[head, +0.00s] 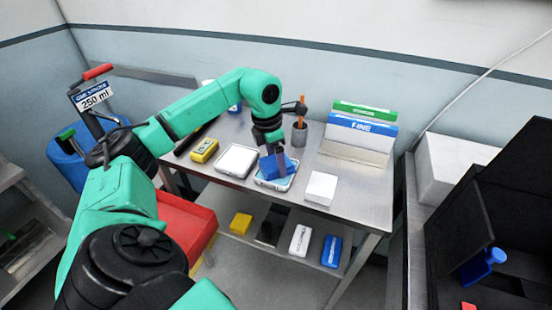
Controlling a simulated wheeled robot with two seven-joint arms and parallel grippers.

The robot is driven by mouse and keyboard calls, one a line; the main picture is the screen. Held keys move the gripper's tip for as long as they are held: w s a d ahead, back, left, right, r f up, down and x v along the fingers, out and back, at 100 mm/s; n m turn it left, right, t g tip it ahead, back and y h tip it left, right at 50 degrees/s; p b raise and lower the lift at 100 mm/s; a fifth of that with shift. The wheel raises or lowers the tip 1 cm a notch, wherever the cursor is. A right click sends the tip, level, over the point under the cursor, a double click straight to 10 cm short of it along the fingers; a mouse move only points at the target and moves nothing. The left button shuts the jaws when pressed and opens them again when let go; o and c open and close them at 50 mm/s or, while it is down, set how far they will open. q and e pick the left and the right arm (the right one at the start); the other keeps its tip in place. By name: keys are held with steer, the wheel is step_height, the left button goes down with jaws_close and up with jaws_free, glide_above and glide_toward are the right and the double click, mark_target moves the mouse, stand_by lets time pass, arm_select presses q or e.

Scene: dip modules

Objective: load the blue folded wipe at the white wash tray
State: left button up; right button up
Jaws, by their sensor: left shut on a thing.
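My left gripper (271,152) points down over the steel table and is shut on the blue folded wipe (284,168). The wipe is at a white-rimmed tray (290,185) with a light blue inside, which I take as the white wash tray. The wipe covers much of the tray's inside. I cannot tell whether it touches the blue surface or hangs just above it. The gripper's fingers hide part of the wipe. My right gripper is not in view.
A second white tray (237,160) lies just left, and a white block (321,188) just right. A cup with an orange stick (300,132) stands behind the gripper. Green and blue boxes (362,124) stand at the back right.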

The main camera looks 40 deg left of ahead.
arm_select(q)
steer(key=shift+f, duration=0.1)
step_height(320, 180, up, 7)
steer(key=p, duration=0.6)
steer(key=shift+p, duration=0.3)
stand_by(0.5)
